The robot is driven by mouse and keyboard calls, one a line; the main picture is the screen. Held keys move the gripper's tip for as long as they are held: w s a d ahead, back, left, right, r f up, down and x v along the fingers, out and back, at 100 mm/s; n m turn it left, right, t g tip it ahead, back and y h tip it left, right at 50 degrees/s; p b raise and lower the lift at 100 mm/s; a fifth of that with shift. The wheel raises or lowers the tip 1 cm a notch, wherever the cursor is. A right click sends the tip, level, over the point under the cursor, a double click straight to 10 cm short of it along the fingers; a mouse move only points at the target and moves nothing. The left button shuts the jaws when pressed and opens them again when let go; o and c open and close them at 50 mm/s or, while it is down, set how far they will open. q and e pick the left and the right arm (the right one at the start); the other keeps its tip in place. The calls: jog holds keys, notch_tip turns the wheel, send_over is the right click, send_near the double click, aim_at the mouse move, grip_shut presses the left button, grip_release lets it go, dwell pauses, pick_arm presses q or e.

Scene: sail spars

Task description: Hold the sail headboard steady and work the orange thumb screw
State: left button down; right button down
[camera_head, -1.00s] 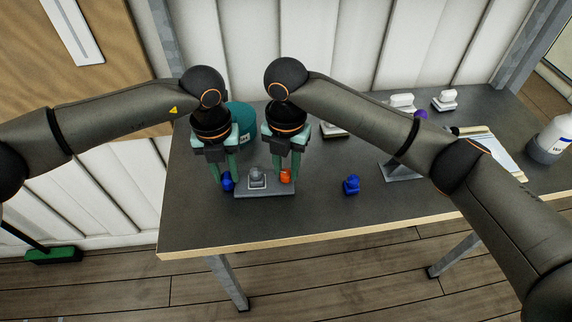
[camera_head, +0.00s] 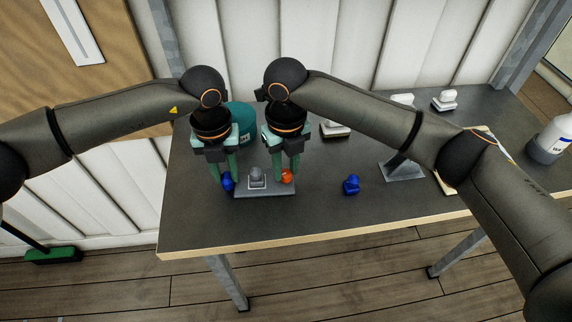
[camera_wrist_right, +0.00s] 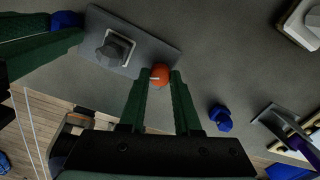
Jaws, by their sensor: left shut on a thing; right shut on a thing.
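The sail headboard (camera_head: 266,189) is a grey plate lying flat near the table's front edge, with a raised grey block in its middle. A blue knob (camera_head: 228,182) is at its left end and the orange thumb screw (camera_head: 287,176) at its right end. My left gripper (camera_head: 224,180) is shut on the blue knob. My right gripper (camera_head: 282,178) is shut on the orange thumb screw from above. In the right wrist view the screw (camera_wrist_right: 160,74) sits between the two green fingertips, and the headboard (camera_wrist_right: 150,56) extends to the upper left.
A loose blue knob (camera_head: 351,185) stands to the right on the table (camera_head: 320,215). A teal container (camera_head: 240,125) is behind my grippers. A grey angled stand (camera_head: 402,170), white blocks (camera_head: 445,100) and a white bottle (camera_head: 555,135) are further right. The front middle is clear.

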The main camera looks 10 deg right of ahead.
pick_arm(q)
jog(key=shift+a+f, duration=0.1)
jog(key=shift+f, duration=0.15)
pick_arm(e)
jog(key=shift+n, duration=0.4)
jog(key=c, duration=0.5)
grip_release()
jog(key=shift+c, duration=0.2)
jog(key=shift+r, duration=0.1)
notch_tip(320, 180, up, 12)
pick_arm(q)
jog(key=c, duration=0.6)
grip_release()
jog(key=shift+r, duration=0.15)
